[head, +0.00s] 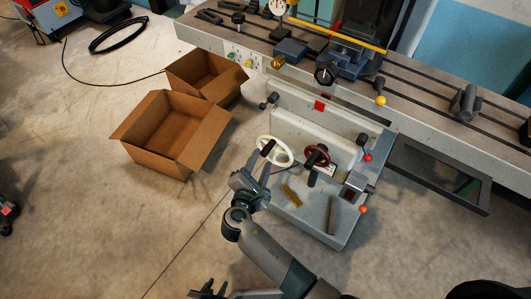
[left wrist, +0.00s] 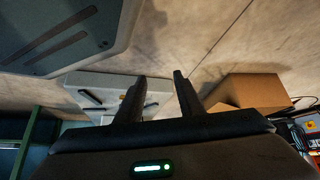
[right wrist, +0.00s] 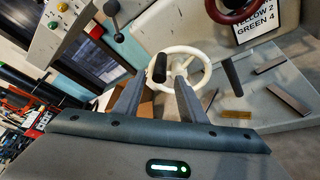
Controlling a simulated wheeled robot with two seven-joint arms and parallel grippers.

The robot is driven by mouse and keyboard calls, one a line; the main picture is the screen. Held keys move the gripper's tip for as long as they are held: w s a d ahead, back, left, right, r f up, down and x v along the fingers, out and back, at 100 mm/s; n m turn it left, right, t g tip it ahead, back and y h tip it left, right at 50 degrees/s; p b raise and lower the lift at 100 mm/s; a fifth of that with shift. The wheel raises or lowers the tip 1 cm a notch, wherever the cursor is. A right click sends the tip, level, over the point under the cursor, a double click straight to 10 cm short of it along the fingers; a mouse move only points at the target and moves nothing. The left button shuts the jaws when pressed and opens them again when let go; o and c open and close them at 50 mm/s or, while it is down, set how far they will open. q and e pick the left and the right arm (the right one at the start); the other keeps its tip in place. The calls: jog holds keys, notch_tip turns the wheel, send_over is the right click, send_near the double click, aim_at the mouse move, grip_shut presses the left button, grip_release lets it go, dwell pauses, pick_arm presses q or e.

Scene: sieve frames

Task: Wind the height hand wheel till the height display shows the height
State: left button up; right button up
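A white hand wheel (head: 274,151) with a dark handle stands on the grey machine's front, and a dark red hand wheel (head: 316,156) is right of it. Which one is the height wheel I cannot tell. In the right wrist view the white wheel (right wrist: 203,66) lies just beyond my right gripper (right wrist: 157,88), its lower rim seen between the spread fingers. My right gripper also shows in the head view (head: 258,178), near the white wheel. My left gripper (head: 207,290) is low at the bottom edge; its fingers (left wrist: 158,85) are apart and empty. I cannot make out a height display.
A card (right wrist: 265,25) reads "YELLOW 2 GREEN 4". Loose bars (head: 333,215) lie on the machine's lower ledge. Two open cardboard boxes (head: 160,135) stand left.

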aim_at(264, 155)
jog(key=b+x, duration=0.2)
jog(key=x, duration=0.2)
jog(key=shift+d+f, duration=0.1)
jog(key=shift+f, duration=0.05)
jog(key=shift+b+x, duration=0.3)
jog(key=shift+x, duration=0.7)
grip_shut()
